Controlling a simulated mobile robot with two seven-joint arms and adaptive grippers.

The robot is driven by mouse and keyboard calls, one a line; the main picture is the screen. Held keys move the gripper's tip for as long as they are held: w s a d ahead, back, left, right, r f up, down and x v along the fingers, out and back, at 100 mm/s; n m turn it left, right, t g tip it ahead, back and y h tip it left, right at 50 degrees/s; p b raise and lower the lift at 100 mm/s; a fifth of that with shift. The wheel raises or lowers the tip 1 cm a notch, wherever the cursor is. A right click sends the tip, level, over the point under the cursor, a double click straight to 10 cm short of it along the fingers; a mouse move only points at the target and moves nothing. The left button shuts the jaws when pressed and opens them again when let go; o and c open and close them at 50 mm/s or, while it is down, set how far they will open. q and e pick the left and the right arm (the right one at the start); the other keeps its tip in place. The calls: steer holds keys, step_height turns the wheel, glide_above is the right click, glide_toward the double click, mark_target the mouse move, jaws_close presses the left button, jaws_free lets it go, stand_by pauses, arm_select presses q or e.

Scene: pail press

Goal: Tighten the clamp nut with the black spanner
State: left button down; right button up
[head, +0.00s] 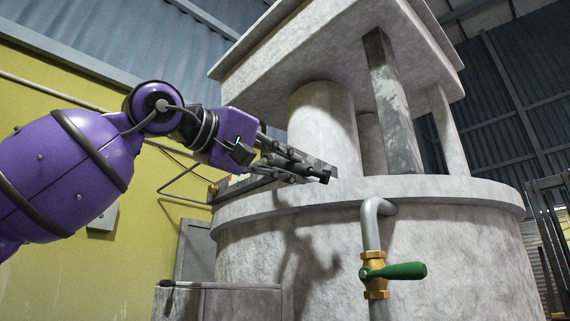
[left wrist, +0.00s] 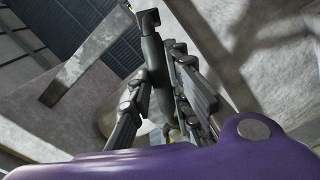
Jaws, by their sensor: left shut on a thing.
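My left gripper (head: 300,168) reaches in from the left, above the rim of the big grey stone-like press body. It is shut on a dark, slim tool that looks like the black spanner (head: 323,176); its dark end sticks out past the fingertips to the right. In the left wrist view the spanner (left wrist: 153,50) runs between the fingers, with its wider end at the top. The fingers hide part of it. I cannot make out the clamp nut in either view. My right gripper is not in view.
The press body (head: 300,235) fills the middle and right, with pillars and a slab above. A pipe (head: 378,208) with a brass valve (head: 373,260) and green handle (head: 405,270) stands in front. A low grey box (head: 225,303) is at lower left. Open air lies below my left forearm.

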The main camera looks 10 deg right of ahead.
arm_select(q)
steer(key=shift+s+a+f+m, duration=0.3)
steer(key=shift+a+f+m, duration=0.1)
steer(key=shift+a, duration=0.45)
steer(key=shift+s+a+f+m, duration=0.3)
steer(key=shift+a+m, duration=0.1)
steer(key=shift+a, duration=0.4)
steer(key=shift+s+a+f+m, duration=0.3)
steer(key=shift+a+f+m, duration=0.1)
steer(key=shift+a, duration=0.45)
